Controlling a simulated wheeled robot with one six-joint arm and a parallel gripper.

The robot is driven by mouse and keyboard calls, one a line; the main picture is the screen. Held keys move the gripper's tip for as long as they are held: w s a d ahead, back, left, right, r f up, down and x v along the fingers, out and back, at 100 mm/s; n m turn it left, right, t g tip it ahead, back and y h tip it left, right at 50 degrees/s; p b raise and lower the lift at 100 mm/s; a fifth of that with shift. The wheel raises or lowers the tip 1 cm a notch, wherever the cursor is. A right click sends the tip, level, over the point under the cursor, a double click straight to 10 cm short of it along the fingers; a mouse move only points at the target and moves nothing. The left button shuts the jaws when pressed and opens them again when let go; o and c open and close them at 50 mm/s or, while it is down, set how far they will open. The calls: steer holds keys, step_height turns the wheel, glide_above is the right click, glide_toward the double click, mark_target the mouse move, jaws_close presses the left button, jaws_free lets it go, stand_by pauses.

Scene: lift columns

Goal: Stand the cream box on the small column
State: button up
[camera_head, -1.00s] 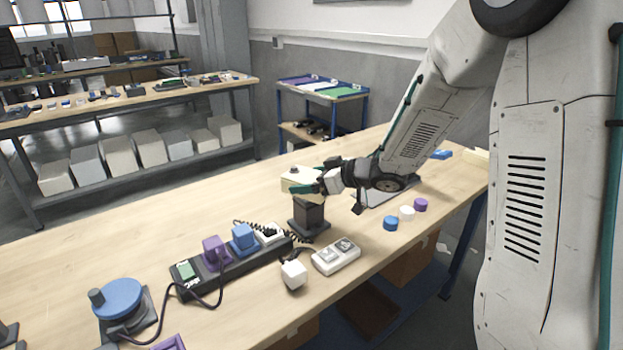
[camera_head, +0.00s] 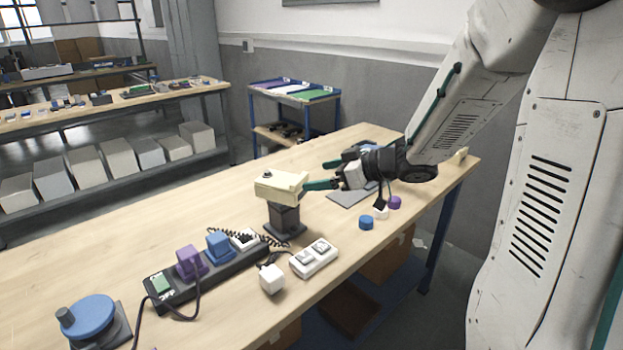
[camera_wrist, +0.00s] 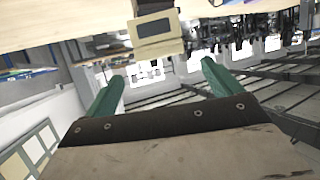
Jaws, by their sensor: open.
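The cream box (camera_head: 280,187) rests on top of the small dark column (camera_head: 285,218) on the workbench in the head view. My gripper (camera_head: 318,184) is just right of the box, with its green fingers pointing at it. In the wrist view, the cream box (camera_wrist: 155,36) is ahead of and above the two spread green fingers of my gripper (camera_wrist: 160,75), with nothing between them. The fingers look clear of the box in the wrist view. The box's far side is hidden.
Blue, white and purple discs, such as the blue one (camera_head: 366,222), lie to the right. The bench's left rear is clear.

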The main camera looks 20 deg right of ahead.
steer(key=s+d+r+m+h, duration=0.5)
steer(key=d+r+m+h, duration=0.2)
steer(key=h, duration=0.5)
steer(key=s+a+f+g+y, duration=0.1)
steer(key=s+a+g, duration=0.2)
steer(key=s, duration=0.5)
steer(key=s+a+f+g+y, duration=0.1)
steer(key=s+a+g, duration=0.2)
steer(key=s, duration=0.5)
steer(key=s+a+f+m+g+y, duration=0.1)
steer(key=s+a+g, duration=0.2)
steer(key=s, duration=0.6)
steer(key=shift+a+f, duration=0.15)
steer(key=shift+a, duration=0.85)
